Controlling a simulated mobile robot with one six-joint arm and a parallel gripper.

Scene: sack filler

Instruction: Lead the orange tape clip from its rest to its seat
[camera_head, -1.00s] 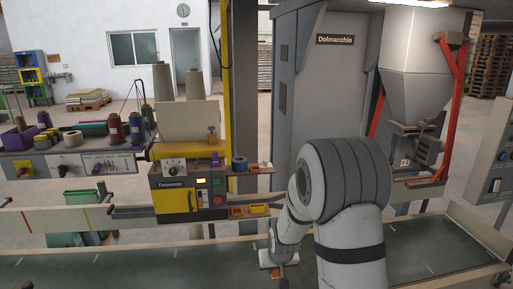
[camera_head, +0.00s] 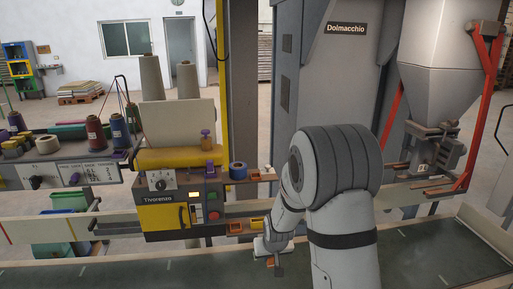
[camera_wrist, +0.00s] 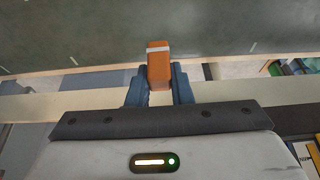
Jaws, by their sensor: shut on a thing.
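My gripper (camera_wrist: 160,80) is shut on the orange tape clip (camera_wrist: 159,66). In the wrist view the clip stands out between the two blue-grey fingers, with a pale band across it. In the head view my gripper (camera_head: 273,257) is low in front of the sewing unit (camera_head: 172,218), to its right, above the dark conveyor belt. I cannot tell which spot is the clip's seat.
Small orange trays (camera_head: 236,228) sit at the sewing unit's lower right. A blue tape roll (camera_head: 238,170) stands on a shelf above them. Pale rails (camera_head: 120,224) run along the belt (camera_head: 430,250). A hopper with red supports (camera_head: 484,100) stands at the right. The belt looks clear.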

